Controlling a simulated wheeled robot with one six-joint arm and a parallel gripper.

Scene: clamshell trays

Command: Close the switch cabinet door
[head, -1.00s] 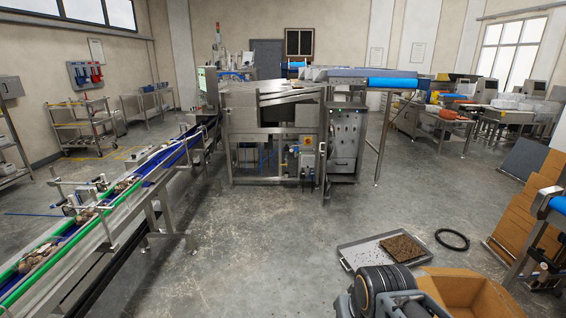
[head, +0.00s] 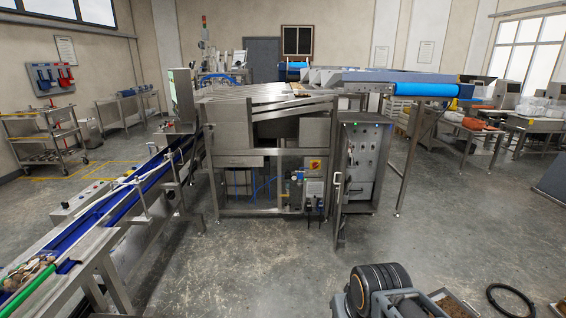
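The switch cabinet (head: 366,160) is a grey steel box at the right end of the large machine, under the blue-roller conveyor. Its front is open to view, showing a panel with several small knobs and lights, one of them green. The cabinet door (head: 338,205) stands open at the cabinet's left side, swung out towards me and seen almost edge-on, with a handle along it. Part of my own arm shows at the bottom, in front of and well short of the cabinet. My gripper is not in view.
A long conveyor (head: 115,205) with blue belt runs along the left. A black ring (head: 511,303) and a tray (head: 452,302) with brown contents lie on the floor at the bottom right. The concrete floor before the cabinet is clear.

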